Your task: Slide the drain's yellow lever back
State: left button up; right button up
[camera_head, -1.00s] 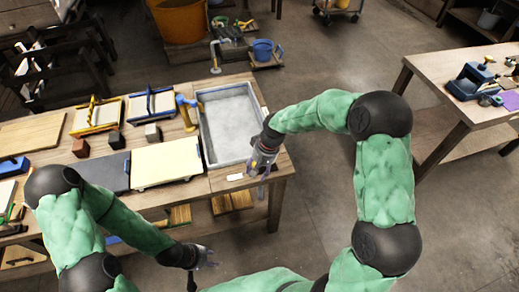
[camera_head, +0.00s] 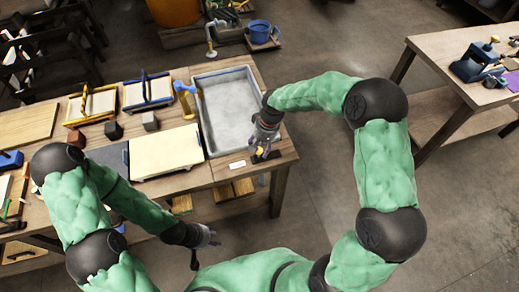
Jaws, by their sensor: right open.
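The grey rectangular vat (camera_head: 203,128) stands on the wooden table, with a flat grey surface inside. A small yellow piece (camera_head: 259,151), which looks like the drain's lever, shows at the table's right end beside the vat's near right corner. My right gripper (camera_head: 261,154) is open, pointing down right at this yellow piece and partly hiding it. I cannot tell whether they touch. The drain body is hidden behind the gripper. My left gripper (camera_head: 207,241) hangs in front of the table, away from the vat; its jaws are too small to judge.
A cream board (camera_head: 165,152), dark blocks (camera_head: 150,121) and yellow and blue framed moulds (camera_head: 148,92) lie left of the vat. A white label (camera_head: 237,164) lies near the table's front edge. A second table (camera_head: 440,50) stands at right, with open floor between.

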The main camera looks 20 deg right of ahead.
jog(key=shift+a+f, duration=0.15)
jog(key=shift+f, duration=0.5)
grip_shut()
jog(key=shift+w+d+p, duration=0.1)
jog(key=shift+d+p, duration=0.45)
jog(key=shift+d, duration=2.6)
grip_release()
jog(key=shift+d, duration=0.2)
jog(key=shift+a, duration=0.1)
